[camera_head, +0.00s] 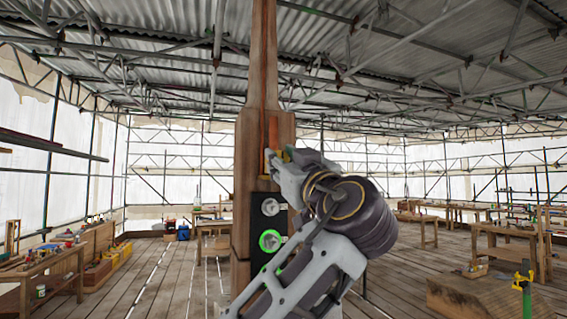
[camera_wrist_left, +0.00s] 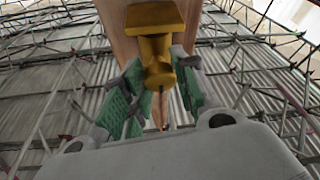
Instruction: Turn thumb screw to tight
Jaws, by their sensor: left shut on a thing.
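A tall wooden spire (camera_head: 246,150) stands at the middle of the head view, with an upright slot in its front. My left gripper (camera_head: 276,160) is at the slot, above a black panel (camera_head: 259,262). In the left wrist view, the gripper's green-padded fingers (camera_wrist_left: 158,92) lie on both sides of a brass-yellow piece (camera_wrist_left: 157,55), shut on it. This piece looks like the thumb screw; it has a flat block and a round stem, against the wood. A bit of yellow shows at the gripper in the head view (camera_head: 288,154). The right gripper is not in view.
The black panel carries a grey round knob (camera_head: 270,207) and a green-ringed round one (camera_head: 270,240). My arm hides the panel's right side. Workbenches stand left (camera_head: 45,278) and right (camera_head: 510,238). A wooden block (camera_head: 475,298) is at lower right. Plank floor lies open between.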

